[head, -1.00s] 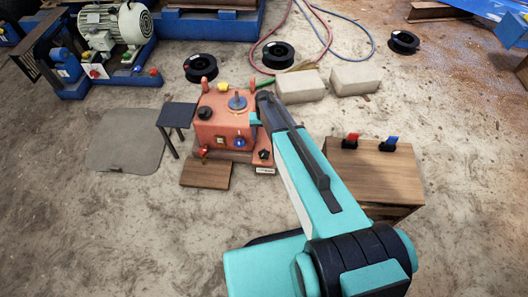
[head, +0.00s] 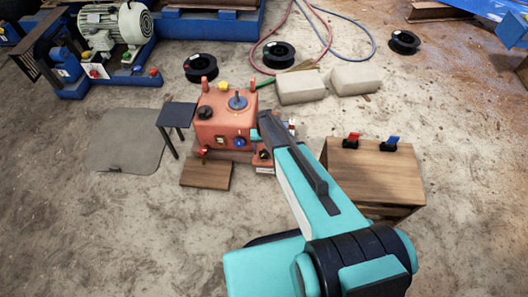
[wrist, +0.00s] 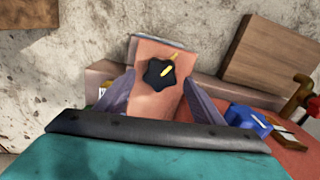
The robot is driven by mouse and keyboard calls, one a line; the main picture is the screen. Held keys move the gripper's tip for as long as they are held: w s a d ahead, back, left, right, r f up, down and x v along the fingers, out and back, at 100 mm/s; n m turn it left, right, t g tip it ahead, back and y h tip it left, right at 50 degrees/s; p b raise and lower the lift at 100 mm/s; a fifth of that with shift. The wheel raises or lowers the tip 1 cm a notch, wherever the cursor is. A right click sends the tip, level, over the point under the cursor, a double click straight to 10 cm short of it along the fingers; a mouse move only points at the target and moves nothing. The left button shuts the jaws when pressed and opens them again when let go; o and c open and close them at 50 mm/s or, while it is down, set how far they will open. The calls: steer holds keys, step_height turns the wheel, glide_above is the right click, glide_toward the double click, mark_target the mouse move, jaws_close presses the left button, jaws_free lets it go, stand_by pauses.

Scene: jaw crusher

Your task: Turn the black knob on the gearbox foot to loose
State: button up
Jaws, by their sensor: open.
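The orange gearbox (head: 222,125) stands on the ground in the middle of the head view. The black knob (wrist: 160,73), star-shaped with a yellow pointer mark, sits on the gearbox foot (wrist: 148,50) in the wrist view. It also shows in the head view (head: 263,155) at the gearbox's lower right corner, beside my gripper. My gripper (wrist: 160,88) is open, with one finger to the left of the knob and one to the right. I cannot tell whether either finger touches it.
A wooden cabinet (head: 372,177) with red and blue switches stands to the right.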

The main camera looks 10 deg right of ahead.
steer(key=shift+f, duration=0.75)
steer(key=c, duration=1)
steer(key=shift+c, duration=0.2)
